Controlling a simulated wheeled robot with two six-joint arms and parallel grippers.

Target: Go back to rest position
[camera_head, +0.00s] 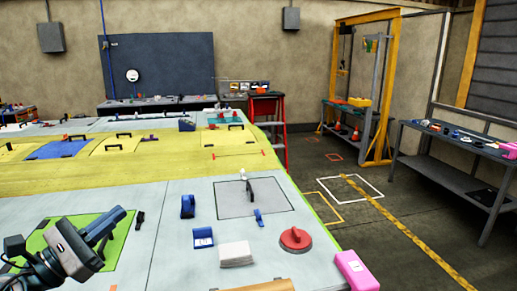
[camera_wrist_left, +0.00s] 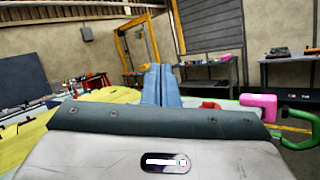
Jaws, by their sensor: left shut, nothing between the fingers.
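My left gripper (camera_head: 121,214) comes in at the lower left of the head view, above the green-edged panel of the grey wing surface (camera_head: 160,255). Its blue fingers point up and to the right. In the left wrist view the two blue fingers (camera_wrist_left: 162,84) lie side by side, shut, with nothing between them. My right gripper is in neither view.
On the wing surface are blue clamps (camera_head: 187,206), a white stack (camera_head: 236,254), a red round object (camera_head: 295,239) and a pink box (camera_head: 356,270). A yellow frame (camera_head: 389,90) and a dark bench (camera_head: 450,165) stand beyond. Floor between is mostly clear.

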